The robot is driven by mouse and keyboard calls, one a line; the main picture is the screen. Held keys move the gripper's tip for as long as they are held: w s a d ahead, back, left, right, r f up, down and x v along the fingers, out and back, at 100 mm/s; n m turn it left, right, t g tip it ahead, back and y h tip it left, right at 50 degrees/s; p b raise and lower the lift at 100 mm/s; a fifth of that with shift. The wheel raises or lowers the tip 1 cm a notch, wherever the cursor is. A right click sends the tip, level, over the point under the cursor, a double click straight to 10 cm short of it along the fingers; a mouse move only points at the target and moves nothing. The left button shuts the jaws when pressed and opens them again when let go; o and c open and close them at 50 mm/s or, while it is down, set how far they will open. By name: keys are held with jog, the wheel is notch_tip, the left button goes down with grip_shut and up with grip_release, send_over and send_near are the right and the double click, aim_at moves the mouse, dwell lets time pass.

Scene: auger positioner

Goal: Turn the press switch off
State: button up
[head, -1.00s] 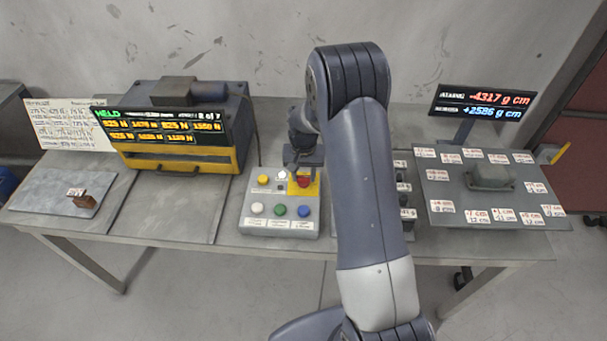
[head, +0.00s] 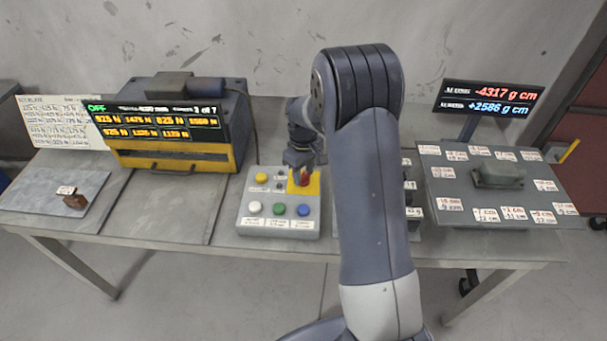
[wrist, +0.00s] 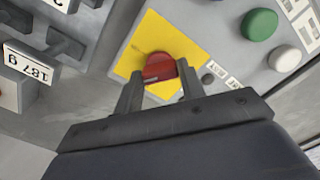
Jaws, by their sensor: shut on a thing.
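The press switch is a red knob (wrist: 159,67) on a yellow plate (wrist: 145,40), at the upper right of the grey control box (head: 246,222). In the head view the red knob (head: 304,178) shows just below my gripper (head: 301,172). In the wrist view the two fingers of my gripper (wrist: 158,84) stand on either side of the knob and are shut on it. The press (head: 178,130) stands at the back left, and its display (head: 155,120) reads OFF in green.
White, green and blue buttons line the box's front, with a yellow one (head: 261,178) behind. A slate plate with a small brown block (head: 75,200) lies at left. At right are labelled weights (head: 412,212), a grey board (head: 470,205) and a raised display (head: 488,98).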

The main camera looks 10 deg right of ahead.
aim_at(303, 175)
jog(key=n+b, duration=0.1)
jog(key=n, duration=0.2)
jog(key=shift+n, duration=0.4)
jog(key=shift+n+b, duration=0.3)
jog(key=shift+n, duration=1.5)
jog(key=o, duration=1)
notch_tip(303, 175, up, 11)
jog(key=shift+f+b, duration=0.1)
jog(key=shift+b, duration=0.2)
jog(key=shift+f, duration=0.1)
